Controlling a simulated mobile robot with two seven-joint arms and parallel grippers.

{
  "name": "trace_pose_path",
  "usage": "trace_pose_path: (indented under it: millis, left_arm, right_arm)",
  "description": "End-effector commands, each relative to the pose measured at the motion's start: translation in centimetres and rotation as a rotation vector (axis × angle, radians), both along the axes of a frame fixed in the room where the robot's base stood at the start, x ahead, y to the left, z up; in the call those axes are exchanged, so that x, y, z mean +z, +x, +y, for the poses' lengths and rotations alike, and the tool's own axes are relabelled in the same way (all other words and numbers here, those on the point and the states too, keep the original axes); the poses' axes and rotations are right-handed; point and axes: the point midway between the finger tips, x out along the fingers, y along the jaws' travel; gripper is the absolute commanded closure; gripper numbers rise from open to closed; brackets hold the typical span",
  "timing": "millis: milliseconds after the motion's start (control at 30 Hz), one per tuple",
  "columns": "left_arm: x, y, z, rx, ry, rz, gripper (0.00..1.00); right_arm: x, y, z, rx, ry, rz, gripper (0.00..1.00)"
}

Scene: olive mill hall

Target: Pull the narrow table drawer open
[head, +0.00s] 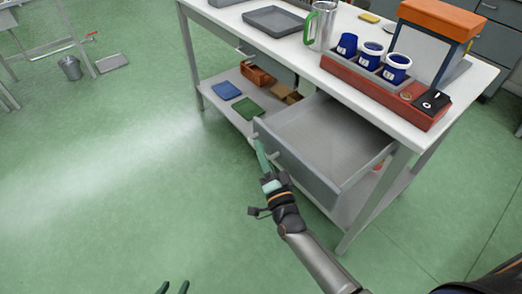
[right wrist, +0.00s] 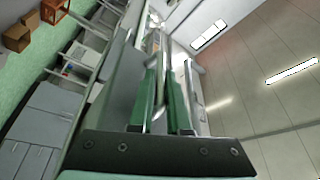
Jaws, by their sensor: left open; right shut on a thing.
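The grey table drawer (head: 318,138) stands well out from under the white-topped table (head: 285,55), and its inside looks empty. Its grey front panel (head: 297,166) faces the lower left. My right gripper (head: 262,150) is at this panel, shut on the drawer's handle, which the fingers mostly hide. In the right wrist view, the green fingers (right wrist: 164,105) stand on either side of a pale bar (right wrist: 159,118). My left gripper (head: 172,288) is open and empty at the bottom edge of the head view, away from the table.
A jug (head: 320,25), a grey tray (head: 273,21) and a red rack (head: 375,88) with blue cups stand on the tabletop. The lower shelf (head: 217,101) holds boxes and coloured trays. A bucket (head: 70,68) stands far left. The floor left of the drawer is clear.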

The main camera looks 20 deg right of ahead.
Motion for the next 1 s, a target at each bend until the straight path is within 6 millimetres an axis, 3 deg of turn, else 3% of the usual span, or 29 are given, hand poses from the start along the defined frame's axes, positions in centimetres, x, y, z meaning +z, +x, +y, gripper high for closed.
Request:
trace_pose_path:
  millis: [267,300,400,767,1000]
  left_arm:
    - [0.0,0.0,0.0,0.001,-0.001,0.001,0.50]
    - [0.0,0.0,0.0,0.001,-0.001,0.001,0.50]
    - [0.0,0.0,0.0,0.001,-0.001,0.001,0.50]
    - [0.3,0.6,0.0,0.002,-0.001,-0.010,0.50]
    - [0.6,0.6,0.0,0.003,-0.001,-0.014,0.50]
  right_arm:
    - [-0.1,0.0,-0.1,-0.002,-0.003,0.002,1.00]
    - [-0.1,0.0,-0.1,-0.002,-0.003,0.002,0.84]
    - [-0.1,0.0,-0.1,-0.002,-0.003,0.002,0.73]
    - [-0.2,-0.7,-0.1,0.000,-0.001,0.002,0.73]
    - [-1.2,-5.0,-0.2,0.000,-0.002,0.006,0.73]
